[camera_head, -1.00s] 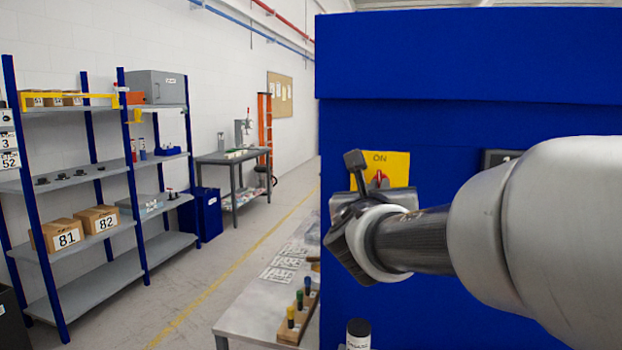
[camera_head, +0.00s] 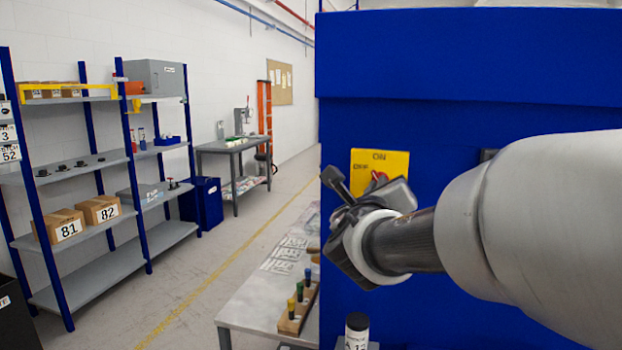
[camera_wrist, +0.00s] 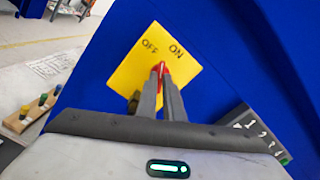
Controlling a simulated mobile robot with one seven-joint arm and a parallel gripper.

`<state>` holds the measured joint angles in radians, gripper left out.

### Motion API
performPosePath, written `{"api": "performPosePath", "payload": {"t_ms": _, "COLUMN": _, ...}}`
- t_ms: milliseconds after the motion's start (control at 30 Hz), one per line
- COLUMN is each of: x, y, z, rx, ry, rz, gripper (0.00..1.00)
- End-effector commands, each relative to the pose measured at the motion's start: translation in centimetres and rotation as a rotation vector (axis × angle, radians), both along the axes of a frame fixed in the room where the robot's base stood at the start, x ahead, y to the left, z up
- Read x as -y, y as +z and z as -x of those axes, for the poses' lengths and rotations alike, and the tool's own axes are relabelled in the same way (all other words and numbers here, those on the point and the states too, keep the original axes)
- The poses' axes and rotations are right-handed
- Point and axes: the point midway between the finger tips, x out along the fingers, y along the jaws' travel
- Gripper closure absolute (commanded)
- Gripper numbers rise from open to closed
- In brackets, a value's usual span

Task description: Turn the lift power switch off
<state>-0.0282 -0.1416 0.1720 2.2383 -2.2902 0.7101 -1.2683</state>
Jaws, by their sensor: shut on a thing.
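The lift power switch is a red lever (camera_wrist: 160,68) on a yellow plate (camera_wrist: 151,70) marked OFF and ON. The plate (camera_head: 394,160) is on the front of a big blue cabinet (camera_head: 470,60). My gripper (camera_wrist: 161,84) is shut on the red lever, its two fingers on either side of it. In the head view my gripper (camera_head: 372,190) covers the lower part of the plate, and only a bit of red (camera_head: 379,176) shows. In the wrist view the plate looks tilted, and the lever points up near the OFF and ON labels. I cannot tell its exact setting.
A dark panel with numbers (camera_wrist: 262,133) is right of the plate in the wrist view. Below left is a table (camera_head: 250,305) with a wooden block of coloured pegs (camera_head: 297,310). A black-capped bottle (camera_head: 357,330) stands below my gripper. Shelves (camera_head: 95,165) are far left; the aisle is clear.

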Motion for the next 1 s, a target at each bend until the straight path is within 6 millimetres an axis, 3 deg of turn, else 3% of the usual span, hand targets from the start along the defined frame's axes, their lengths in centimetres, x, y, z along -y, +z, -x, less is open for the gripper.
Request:
{"api": "performPosePath", "payload": {"t_ms": 633, "x": -0.02, "y": 0.11, "z": -0.01, "rx": -0.134, "ry": 0.001, "rz": 0.400, "gripper": 1.00}}
{"api": "performPosePath", "payload": {"t_ms": 1000, "x": -0.01, "y": -0.04, "z": 0.01, "rx": -0.146, "ry": 0.000, "rz": 0.444, "gripper": 1.00}}
